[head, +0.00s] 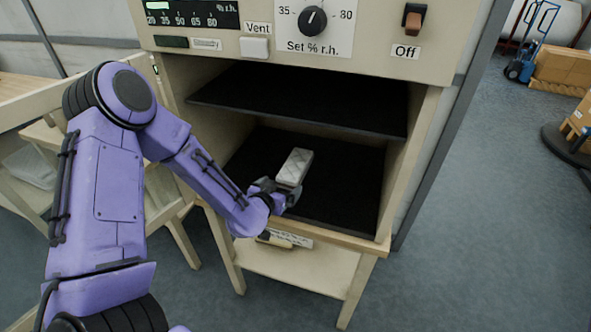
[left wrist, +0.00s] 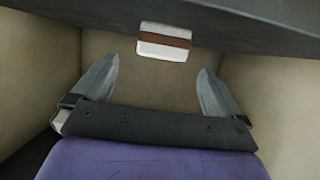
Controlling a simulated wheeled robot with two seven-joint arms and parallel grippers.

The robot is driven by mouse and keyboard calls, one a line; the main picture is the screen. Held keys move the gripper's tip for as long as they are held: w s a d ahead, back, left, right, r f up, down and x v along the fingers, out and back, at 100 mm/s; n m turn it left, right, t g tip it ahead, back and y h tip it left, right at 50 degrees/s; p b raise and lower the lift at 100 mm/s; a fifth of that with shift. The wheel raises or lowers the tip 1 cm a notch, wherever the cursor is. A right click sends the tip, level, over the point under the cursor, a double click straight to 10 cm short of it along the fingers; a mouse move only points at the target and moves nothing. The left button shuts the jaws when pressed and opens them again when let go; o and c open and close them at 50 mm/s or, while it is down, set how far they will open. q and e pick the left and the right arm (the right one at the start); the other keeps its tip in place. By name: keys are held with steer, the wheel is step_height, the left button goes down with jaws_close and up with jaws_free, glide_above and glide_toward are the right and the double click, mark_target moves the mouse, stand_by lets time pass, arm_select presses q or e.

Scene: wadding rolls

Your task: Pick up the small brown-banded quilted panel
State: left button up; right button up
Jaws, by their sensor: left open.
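A small pale quilted panel (head: 295,166) is on the dark lower shelf (head: 340,185) of the cabinet in the head view; its brown band cannot be made out there. In the left wrist view a white panel with a brown band (left wrist: 164,42) shows near the dark shelf, ahead of and between the fingers. My left gripper (head: 281,192) is at the near end of the panel in the head view. In the left wrist view its two fingers (left wrist: 155,85) are spread apart with nothing between them. My right gripper is not in view.
An upper dark shelf (head: 300,98) hangs above the panel, and pale side walls (head: 399,170) close in the compartment. A wooden front edge (head: 340,238) runs below the opening. A control panel with a knob (head: 313,20) is above. A pale bench (head: 25,100) stands at left.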

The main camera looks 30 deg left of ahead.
mark_target(286, 181)
arm_select(q)
steer(key=x, duration=0.4)
steer(key=p+x, duration=0.1)
steer(key=x, duration=0.3)
steer(key=shift+a+f, duration=0.15)
steer(key=shift+a, duration=0.1)
steer(key=shift+s+d, duration=0.1)
steer(key=shift+c, duration=0.3)
steer(key=c, duration=0.8)
